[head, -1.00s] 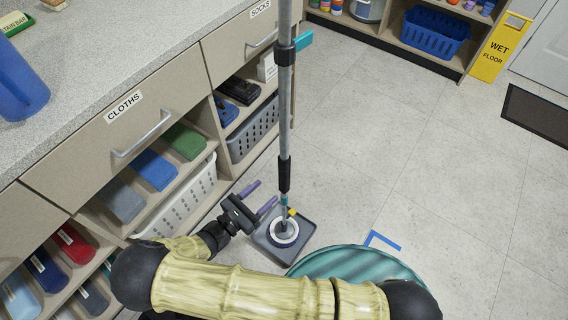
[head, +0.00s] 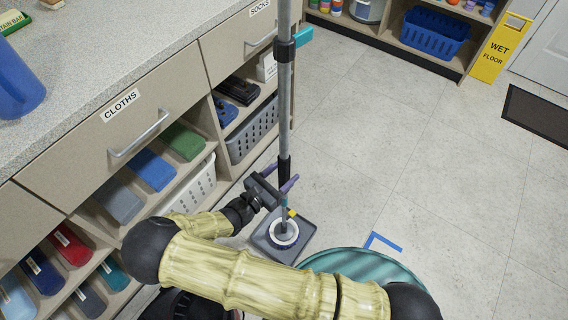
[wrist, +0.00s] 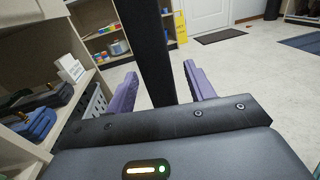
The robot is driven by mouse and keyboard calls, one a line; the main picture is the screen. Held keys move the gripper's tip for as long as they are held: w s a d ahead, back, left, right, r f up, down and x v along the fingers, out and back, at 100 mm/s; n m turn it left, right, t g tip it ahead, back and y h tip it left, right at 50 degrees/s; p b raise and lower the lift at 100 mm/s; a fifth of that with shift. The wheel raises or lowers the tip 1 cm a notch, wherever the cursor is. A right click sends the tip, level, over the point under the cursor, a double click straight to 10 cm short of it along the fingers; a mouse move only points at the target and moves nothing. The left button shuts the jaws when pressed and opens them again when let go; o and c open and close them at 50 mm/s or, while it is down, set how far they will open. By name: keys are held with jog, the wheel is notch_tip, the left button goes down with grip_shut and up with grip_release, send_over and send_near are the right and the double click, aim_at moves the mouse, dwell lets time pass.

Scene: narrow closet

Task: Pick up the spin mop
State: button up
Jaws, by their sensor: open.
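The spin mop (head: 285,100) stands upright, a grey pole with black grips and a round white-and-dark base in a grey square tray (head: 308,238) on the floor. My gripper (head: 284,180) is at the pole's lower black grip, low beside the cabinet. In the wrist view the black grip (wrist: 152,50) rises between the two purple fingers of my gripper (wrist: 160,88), with gaps on both sides. The gripper is open and not closed on the pole. The mop's base is hidden in the wrist view.
A cabinet with a grey counter (head: 130,50) and open shelves runs along the left, close to my arm. A white basket (head: 195,190) and grey basket (head: 254,130) sit on its shelves. A teal round object (head: 365,268) is at bottom. Floor to the right is mostly clear.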

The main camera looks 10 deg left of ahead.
jog(key=shift+x, duration=1.2)
jog(key=shift+r, duration=0.1)
grip_shut()
